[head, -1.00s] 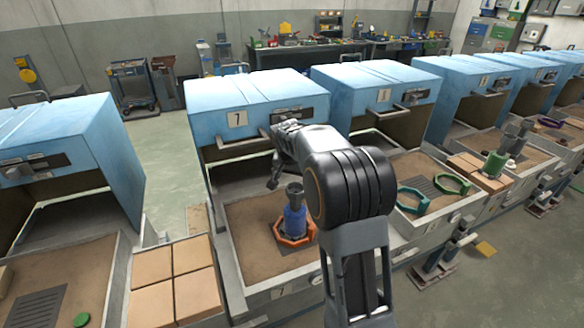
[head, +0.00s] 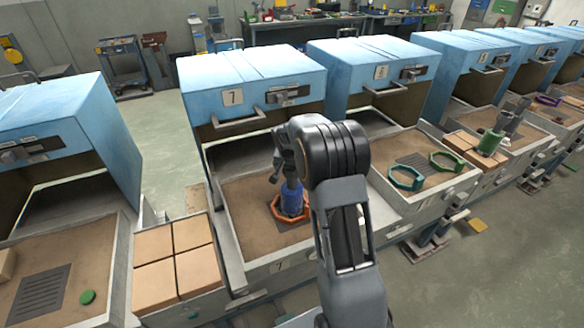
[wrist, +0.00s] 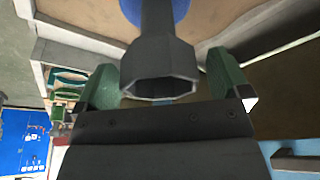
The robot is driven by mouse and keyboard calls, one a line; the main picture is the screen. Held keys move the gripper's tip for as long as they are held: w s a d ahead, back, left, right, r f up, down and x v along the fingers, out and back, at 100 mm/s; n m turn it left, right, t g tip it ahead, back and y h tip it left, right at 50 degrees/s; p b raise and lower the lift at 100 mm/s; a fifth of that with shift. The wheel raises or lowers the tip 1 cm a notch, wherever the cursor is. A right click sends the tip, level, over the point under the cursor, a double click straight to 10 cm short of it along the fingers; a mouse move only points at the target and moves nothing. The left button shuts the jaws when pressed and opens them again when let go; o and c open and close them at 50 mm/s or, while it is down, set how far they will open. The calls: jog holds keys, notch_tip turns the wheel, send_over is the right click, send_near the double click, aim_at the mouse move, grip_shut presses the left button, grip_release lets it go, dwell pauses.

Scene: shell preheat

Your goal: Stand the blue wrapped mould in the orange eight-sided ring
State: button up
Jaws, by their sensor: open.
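The blue wrapped mould (head: 293,199) stands upright, as far as I can see, with its foot inside the orange eight-sided ring (head: 276,211) on the brown bed under the number 7 hood. My gripper (head: 279,168) is at the mould's top and partly hides its grey neck. In the wrist view, the mould's grey flared cup (wrist: 160,60) lies between the two green fingers of my gripper (wrist: 165,80), with a gap visible on each side. A bit of the blue wrap shows at the top edge there. The ring is not clear in the wrist view.
The bed has raised metal walls (head: 232,252) and the blue hood (head: 250,85) stands behind it. Tan blocks (head: 175,262) lie at left. Two teal and green rings (head: 407,178) and a green mould (head: 489,143) are on the beds at right.

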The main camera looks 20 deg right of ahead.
jog(key=c, duration=1.3)
jog(key=shift+s+b, duration=0.3)
jog(key=shift+s, duration=0.8)
